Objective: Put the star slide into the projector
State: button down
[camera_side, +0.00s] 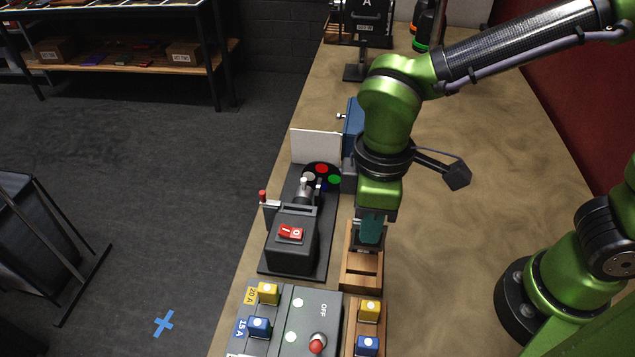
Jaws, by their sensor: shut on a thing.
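The projector (291,252) is a dark box with a red rocker switch on top and a lens pointing at a small white screen (315,146). My gripper (371,224) points down, to the right of the projector, above a wooden slotted rack (361,279). It is shut on a teal slide-like piece (371,229), which sits upright at the rack's far end. I cannot tell whether it touches the rack. No star marking can be made out. The slot of the projector is hard to see from here.
A disc with coloured spots (322,170) stands between lens and screen. A grey panel (295,320) with yellow and blue plugs and a red-tipped lever lies in front. A blue device (351,124) stands behind my gripper.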

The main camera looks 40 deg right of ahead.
jog(key=w+a+f, duration=0.1)
jog(key=w+a, duration=0.1)
jog(key=w, duration=1.3)
jog(key=shift+a+f, duration=0.35)
jog(key=shift+a, duration=0.05)
jog(key=shift+f, duration=2.7)
dwell(2.4)
jog(key=c, duration=0.8)
grip_release()
jog(key=shift+r, duration=0.1)
